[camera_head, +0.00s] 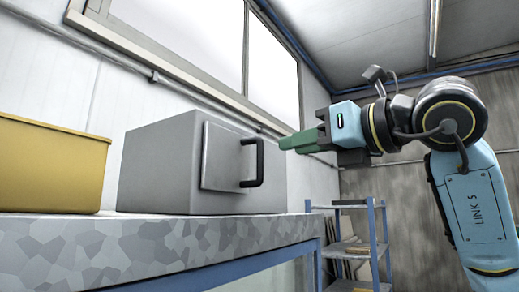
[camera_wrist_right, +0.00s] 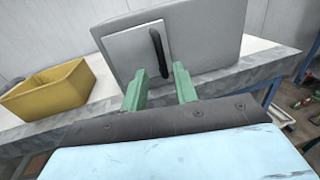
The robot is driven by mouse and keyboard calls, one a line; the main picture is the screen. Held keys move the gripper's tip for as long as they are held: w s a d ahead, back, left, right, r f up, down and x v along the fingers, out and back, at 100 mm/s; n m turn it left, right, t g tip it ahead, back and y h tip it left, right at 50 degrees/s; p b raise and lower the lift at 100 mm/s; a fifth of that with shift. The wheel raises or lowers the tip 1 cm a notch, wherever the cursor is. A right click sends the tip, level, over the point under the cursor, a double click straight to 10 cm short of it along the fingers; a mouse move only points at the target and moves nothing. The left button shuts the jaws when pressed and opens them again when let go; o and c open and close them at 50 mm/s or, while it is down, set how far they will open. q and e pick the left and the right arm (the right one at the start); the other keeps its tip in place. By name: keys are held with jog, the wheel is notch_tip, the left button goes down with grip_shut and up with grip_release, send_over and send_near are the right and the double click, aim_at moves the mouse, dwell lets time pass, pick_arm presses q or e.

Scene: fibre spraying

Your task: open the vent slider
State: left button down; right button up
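The vent slider is a light grey plate (camera_head: 220,158) on the front of a grey box (camera_head: 150,165), with a black upright handle (camera_head: 258,163). The box stands on the bench. In the wrist view the plate (camera_wrist_right: 130,52) and the handle (camera_wrist_right: 160,52) lie ahead of my right gripper (camera_wrist_right: 161,86). Its two green fingers are apart with nothing between them, and the handle shows beyond the gap. In the head view my right gripper (camera_head: 288,143) points left, close to the handle's upper end; whether it touches cannot be told. My left gripper is not in view.
A yellow bin (camera_head: 50,165) stands on the bench left of the box. The speckled bench top edge (camera_head: 160,250) runs below both. A blue-framed shelf (camera_head: 372,235) stands behind at the right. A window (camera_head: 200,30) is in the wall above.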

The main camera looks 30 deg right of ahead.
aim_at(260, 175)
jog(key=p+x, duration=0.2)
jog(key=x, duration=0.7)
jog(key=shift+w+a+p, duration=0.1)
jog(key=shift+w+p, duration=0.15)
jog(key=shift+p, duration=0.05)
grip_shut()
